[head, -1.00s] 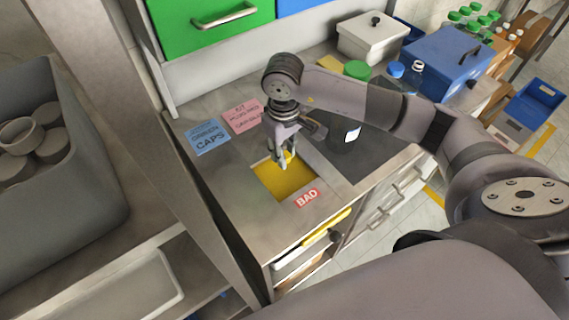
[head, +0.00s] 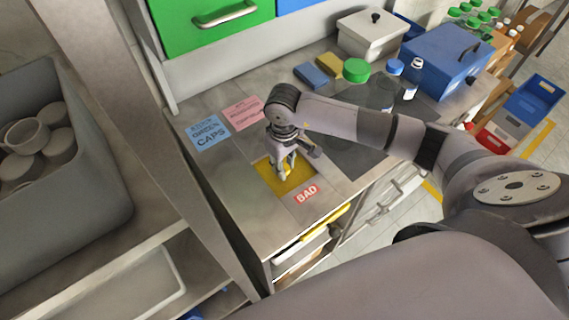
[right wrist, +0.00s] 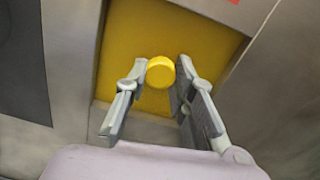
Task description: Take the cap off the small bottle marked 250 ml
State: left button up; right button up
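My right gripper (head: 283,174) points down into the yellow-lined opening (head: 268,177) beside the red BAD label. In the right wrist view its two fingers (right wrist: 162,68) stand on either side of a yellow cap (right wrist: 160,73) and appear to touch it. Behind my right arm stand a green-capped container (head: 355,70), a blue-capped bottle (head: 395,68) and a smaller bottle with a white label (head: 409,92). Their markings are too small to read, so I cannot tell which is 250 ml. My left gripper is not in view.
A blue card reading CAPS (head: 208,133) and a pink card (head: 242,112) lie on the counter. A blue sponge (head: 311,76), a yellow sponge (head: 329,67), a lidded white box (head: 374,32) and a blue case (head: 440,60) stand behind. A grey bin (head: 95,195) is at left.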

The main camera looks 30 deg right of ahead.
jog(key=o, duration=0.5)
jog(key=shift+c, duration=0.2)
